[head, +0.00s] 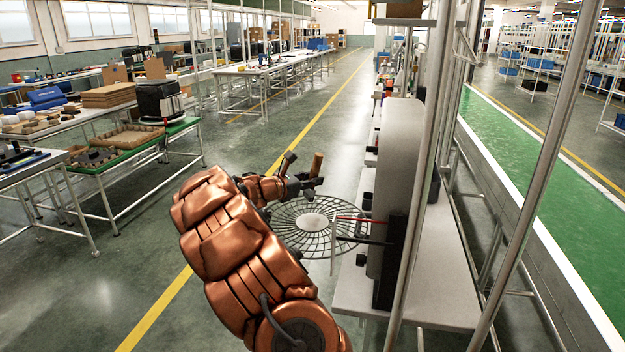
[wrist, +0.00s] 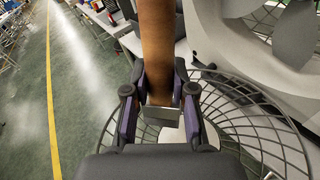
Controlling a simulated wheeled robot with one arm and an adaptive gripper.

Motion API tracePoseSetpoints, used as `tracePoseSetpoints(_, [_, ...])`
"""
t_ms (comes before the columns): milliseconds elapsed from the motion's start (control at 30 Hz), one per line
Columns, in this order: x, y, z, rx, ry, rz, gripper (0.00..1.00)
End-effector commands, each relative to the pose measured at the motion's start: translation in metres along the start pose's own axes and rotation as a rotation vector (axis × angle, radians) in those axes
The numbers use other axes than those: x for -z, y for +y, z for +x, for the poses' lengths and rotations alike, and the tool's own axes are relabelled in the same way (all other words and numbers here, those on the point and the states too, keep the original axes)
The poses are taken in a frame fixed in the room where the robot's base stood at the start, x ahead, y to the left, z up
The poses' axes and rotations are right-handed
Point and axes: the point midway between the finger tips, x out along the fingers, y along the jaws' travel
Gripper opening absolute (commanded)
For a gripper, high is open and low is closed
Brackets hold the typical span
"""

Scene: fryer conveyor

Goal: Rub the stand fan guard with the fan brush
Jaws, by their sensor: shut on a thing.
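The stand fan guard (head: 312,222) is a round dark wire grille with a pale hub, lying nearly flat beside the workbench in the head view. Its curved wires also show behind my gripper in the wrist view (wrist: 240,126). My gripper (head: 306,184) is above the far side of the guard, shut on the fan brush. The brush's brown wooden handle (head: 317,164) sticks up from the jaws; in the wrist view it runs up from between the fingers (wrist: 157,45). A pale metal part (wrist: 162,115) shows below the handle. The bristles are hidden, so I cannot tell whether they touch the guard.
A grey-topped bench (head: 440,285) with a tall grey panel (head: 400,150) stands right of the guard. Metal poles (head: 412,180) rise in front of it. A green-topped table (head: 120,158) with trays is at left. The floor between (head: 120,270) is clear.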

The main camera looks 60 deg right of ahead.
Motion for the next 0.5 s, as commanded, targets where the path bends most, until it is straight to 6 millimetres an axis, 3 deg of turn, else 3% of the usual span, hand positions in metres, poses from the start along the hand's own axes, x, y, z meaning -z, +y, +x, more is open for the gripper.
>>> tracePoseSetpoints(500, [0.0029, -0.0001, 0.0001, 0.000, 0.000, 0.000, 0.00])
